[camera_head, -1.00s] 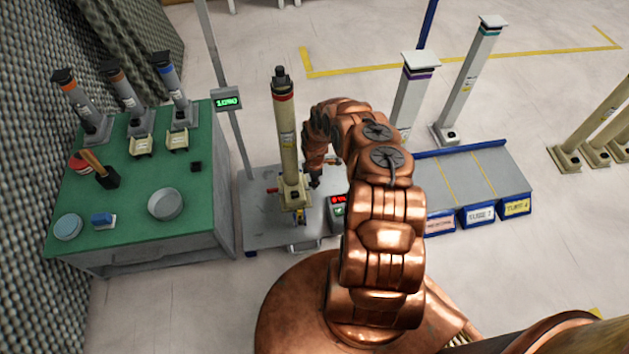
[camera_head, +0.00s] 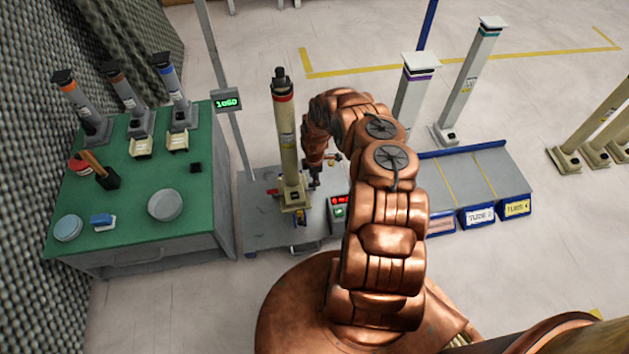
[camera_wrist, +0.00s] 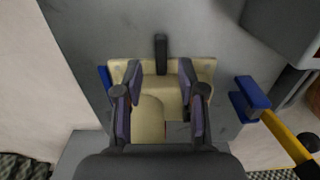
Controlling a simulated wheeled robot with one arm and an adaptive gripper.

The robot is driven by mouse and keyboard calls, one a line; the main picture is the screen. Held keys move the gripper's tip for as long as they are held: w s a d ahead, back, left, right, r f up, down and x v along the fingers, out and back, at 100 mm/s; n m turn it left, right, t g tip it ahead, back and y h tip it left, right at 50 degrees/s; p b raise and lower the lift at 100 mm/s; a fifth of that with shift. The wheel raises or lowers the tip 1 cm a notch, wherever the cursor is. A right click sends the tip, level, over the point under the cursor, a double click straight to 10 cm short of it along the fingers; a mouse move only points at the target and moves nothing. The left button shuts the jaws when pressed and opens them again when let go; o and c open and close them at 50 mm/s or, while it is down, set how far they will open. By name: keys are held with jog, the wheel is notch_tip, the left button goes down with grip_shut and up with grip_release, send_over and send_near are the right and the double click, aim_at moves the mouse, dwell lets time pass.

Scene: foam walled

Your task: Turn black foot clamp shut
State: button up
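The black foot clamp (camera_wrist: 161,52) shows in the wrist view as a short dark upright bar at the far edge of a beige foot (camera_wrist: 150,108). My gripper (camera_wrist: 159,76) is open over this foot. Its two fingers stand apart, with the black clamp just beyond their tips and roughly centred between them. I see no contact with the clamp. In the head view, my gripper (camera_head: 315,180) is low beside the beige tube (camera_head: 287,140) with the red band, which stands upright on the grey stand (camera_head: 262,228). I cannot make out the black clamp there.
A blue clamp with a yellow handle (camera_wrist: 283,130) sits right of the foot in the wrist view. The green table (camera_head: 130,195) is left; a grey rack (camera_head: 480,180) with blue bins is right.

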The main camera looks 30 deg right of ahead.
notch_tip(320, 180, up, 9)
dwell(0.6)
dwell(0.5)
